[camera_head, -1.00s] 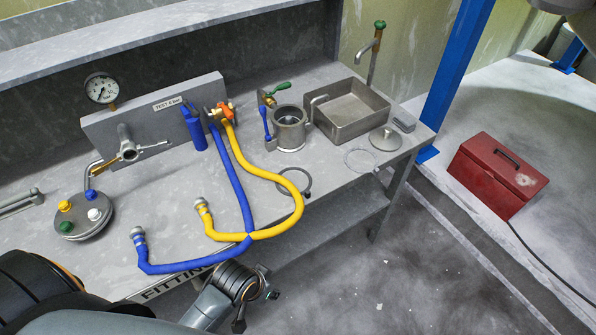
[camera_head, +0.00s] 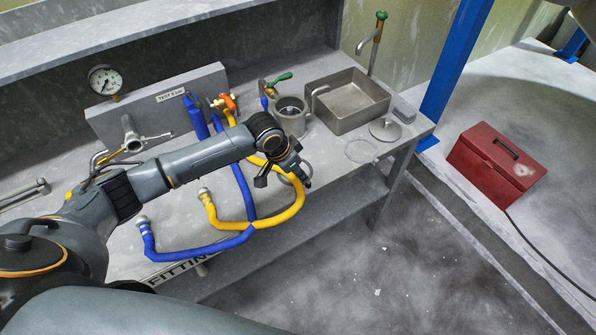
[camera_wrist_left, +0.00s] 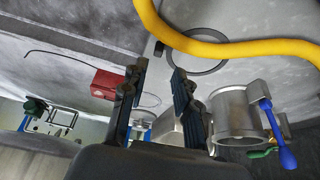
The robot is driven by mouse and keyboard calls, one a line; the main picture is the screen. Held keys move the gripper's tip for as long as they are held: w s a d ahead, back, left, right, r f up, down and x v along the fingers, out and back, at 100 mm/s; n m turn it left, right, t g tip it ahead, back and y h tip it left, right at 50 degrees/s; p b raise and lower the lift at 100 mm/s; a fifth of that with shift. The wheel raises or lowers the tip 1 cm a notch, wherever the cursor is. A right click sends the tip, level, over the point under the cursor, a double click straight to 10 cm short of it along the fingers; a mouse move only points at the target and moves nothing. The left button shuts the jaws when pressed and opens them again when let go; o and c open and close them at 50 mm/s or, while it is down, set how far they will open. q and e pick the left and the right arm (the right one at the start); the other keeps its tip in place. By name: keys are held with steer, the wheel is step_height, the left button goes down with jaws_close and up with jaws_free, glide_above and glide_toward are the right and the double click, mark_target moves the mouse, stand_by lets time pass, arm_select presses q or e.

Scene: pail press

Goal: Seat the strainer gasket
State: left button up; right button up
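A dark ring (camera_head: 308,168) lies flat near the bench's front edge, partly hidden by my left gripper in the head view. The left wrist view shows the dark ring (camera_wrist_left: 205,73) beyond the fingertips, beside the yellow hose. A thin pale ring (camera_head: 346,151) lies farther right; I cannot tell which ring is the gasket. The open grey metal strainer pot (camera_head: 291,117) stands behind the gripper, and its mouth shows in the left wrist view (camera_wrist_left: 234,112). My left gripper (camera_head: 284,181) is open and empty above the bench front. My right gripper is out of view.
Yellow (camera_head: 285,213) and blue (camera_head: 190,252) hoses cross the bench front by the gripper. A metal sink (camera_head: 350,115) stands behind, with a round lid (camera_head: 385,130) beside it. A red toolbox (camera_head: 495,163) sits on the floor at right.

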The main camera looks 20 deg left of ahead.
mark_target(307, 183)
arm_select(q)
steer(key=b+x, duration=0.5)
steer(key=shift+s+f+b, duration=0.1)
steer(key=shift+f+b, duration=0.05)
steer(key=shift+b, duration=0.2)
steer(key=shift+d+f, duration=0.1)
steer(key=shift+f, duration=0.15)
steer(key=shift+b+x, duration=0.45)
steer(key=shift+x, duration=0.6)
jaws_close()
steer(key=shift+r, duration=0.15)
step_height(307, 183, up, 4)
steer(key=p, duration=0.4)
steer(key=shift+p, duration=0.35)
steer(key=shift+w, duration=0.2)
